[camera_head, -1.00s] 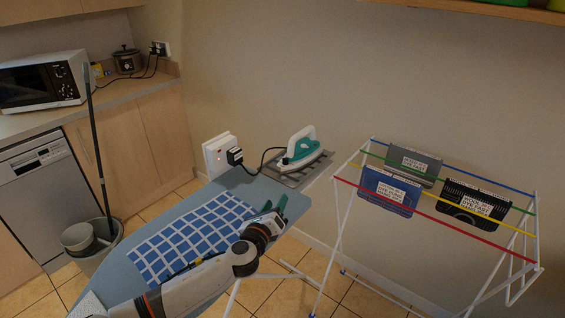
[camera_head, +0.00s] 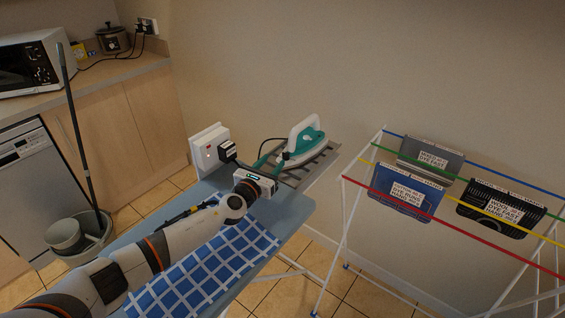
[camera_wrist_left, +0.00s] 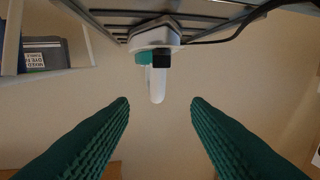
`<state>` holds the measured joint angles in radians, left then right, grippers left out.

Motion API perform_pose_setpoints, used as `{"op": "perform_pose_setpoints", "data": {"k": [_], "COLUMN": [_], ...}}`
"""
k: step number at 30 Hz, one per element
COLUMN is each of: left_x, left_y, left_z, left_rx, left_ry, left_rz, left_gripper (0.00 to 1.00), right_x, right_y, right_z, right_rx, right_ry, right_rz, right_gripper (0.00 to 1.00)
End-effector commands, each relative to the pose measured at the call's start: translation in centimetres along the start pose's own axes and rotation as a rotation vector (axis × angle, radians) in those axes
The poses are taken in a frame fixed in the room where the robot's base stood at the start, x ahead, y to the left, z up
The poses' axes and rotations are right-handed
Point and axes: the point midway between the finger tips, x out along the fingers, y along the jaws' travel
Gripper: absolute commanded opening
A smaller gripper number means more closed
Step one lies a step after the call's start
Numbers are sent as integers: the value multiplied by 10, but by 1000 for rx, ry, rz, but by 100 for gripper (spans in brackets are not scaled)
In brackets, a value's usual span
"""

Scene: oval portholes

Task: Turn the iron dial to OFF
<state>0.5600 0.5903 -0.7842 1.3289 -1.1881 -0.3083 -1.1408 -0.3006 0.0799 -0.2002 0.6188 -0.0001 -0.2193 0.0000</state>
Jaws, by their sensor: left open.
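The iron (camera_head: 303,140), white and teal with a white handle, rests on a metal rack (camera_head: 323,165) at the far end of the ironing board. My left gripper (camera_head: 271,160) is open and empty, with its teal fingers pointing towards the iron from the near left. In the left wrist view the iron (camera_wrist_left: 157,60) shows beyond and between the two open fingers (camera_wrist_left: 160,103), apart from both. A black part sits at the iron's near end there; I cannot make out the dial or its markings. My right gripper is not in view.
A white wall socket (camera_head: 208,150) with a black plug and cord stands just left of my gripper. A blue checked cloth (camera_head: 205,270) lies on the ironing board (camera_head: 292,212).

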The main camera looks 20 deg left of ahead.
Motion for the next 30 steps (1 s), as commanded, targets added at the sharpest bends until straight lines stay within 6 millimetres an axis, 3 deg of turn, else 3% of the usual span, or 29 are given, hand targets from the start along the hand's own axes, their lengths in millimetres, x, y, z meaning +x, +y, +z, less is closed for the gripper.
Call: {"op": "perform_pose_setpoints", "data": {"k": [1,4,5,9,15,28,30], "left_x": [0,0,11,40,66,75,75], "left_y": [1,0,0,1,0,0,0], "left_z": [21,43,33,34,33,30,30], "left_rx": [-1,1,-1,-1,-1,-2,-2], "left_ry": [-3,-3,4,1,1,0,0], "left_rz": [0,0,-1,0,0,0,0], "left_gripper": [44,44,44,44,44,44,32], "right_x": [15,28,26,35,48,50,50], "right_y": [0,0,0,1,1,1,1], "right_z": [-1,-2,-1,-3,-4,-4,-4], "right_rx": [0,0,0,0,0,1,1], "right_ry": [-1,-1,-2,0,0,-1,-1], "right_rz": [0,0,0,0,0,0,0], "right_gripper": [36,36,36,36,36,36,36]}}
